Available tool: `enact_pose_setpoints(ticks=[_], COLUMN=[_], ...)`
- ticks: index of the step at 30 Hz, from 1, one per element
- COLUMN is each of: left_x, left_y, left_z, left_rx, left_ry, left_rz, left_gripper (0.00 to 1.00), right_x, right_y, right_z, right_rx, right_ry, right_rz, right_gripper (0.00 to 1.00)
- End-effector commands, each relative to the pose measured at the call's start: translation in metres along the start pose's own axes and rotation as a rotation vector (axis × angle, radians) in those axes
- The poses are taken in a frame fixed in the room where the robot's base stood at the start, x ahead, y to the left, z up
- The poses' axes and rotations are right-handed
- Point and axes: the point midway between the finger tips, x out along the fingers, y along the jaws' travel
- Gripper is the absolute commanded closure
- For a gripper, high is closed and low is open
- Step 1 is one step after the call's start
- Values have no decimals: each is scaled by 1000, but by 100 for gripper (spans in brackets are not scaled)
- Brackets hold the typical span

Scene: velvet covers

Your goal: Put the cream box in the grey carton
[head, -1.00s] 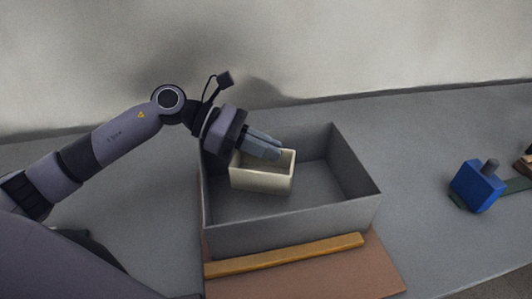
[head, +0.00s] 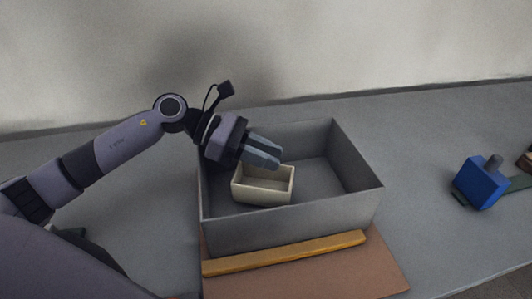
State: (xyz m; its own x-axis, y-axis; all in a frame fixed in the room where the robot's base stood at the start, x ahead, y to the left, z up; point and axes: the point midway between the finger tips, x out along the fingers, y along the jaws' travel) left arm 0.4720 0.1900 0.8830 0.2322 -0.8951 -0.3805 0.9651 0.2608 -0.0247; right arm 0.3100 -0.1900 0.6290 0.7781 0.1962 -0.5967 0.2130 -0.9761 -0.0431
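The cream box (head: 262,192) is a small open-topped box. It is inside the grey carton (head: 300,226), in the left part, upright and close to the front wall. Its underside is hard to see, so I cannot be sure how it rests on the carton floor. My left gripper (head: 266,153) reaches in from the left over the carton's back left part. Its two fingers are spread apart at the back rim of the cream box and hide part of that rim. My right gripper is not in view.
A brown mat (head: 340,268) lies in front of the carton with a yellow-orange bar (head: 285,253) along the carton's front. A blue block with a grey knob (head: 479,184) stands to the right. The carton's right half is empty.

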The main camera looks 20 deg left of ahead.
Motion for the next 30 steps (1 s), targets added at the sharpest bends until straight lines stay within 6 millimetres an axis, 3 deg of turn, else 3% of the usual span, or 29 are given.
enact_pose_setpoints(ticks=[10, 17, 19, 30], left_x=[0, -7, -24, -104], left_y=[0, 0, 1, 0], left_z=[-2, 14, 6, 8], left_rx=[-7, -6, -7, -5], left_ry=[5, 4, 8, 5], left_rz=[0, 1, 6, 3], left_gripper=[65, 65, 65, 65], right_x=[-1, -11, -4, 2], right_y=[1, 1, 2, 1], right_z=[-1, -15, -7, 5], right_rx=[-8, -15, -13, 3], right_ry=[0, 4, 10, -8], right_rz=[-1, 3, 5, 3], right_gripper=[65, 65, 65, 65])
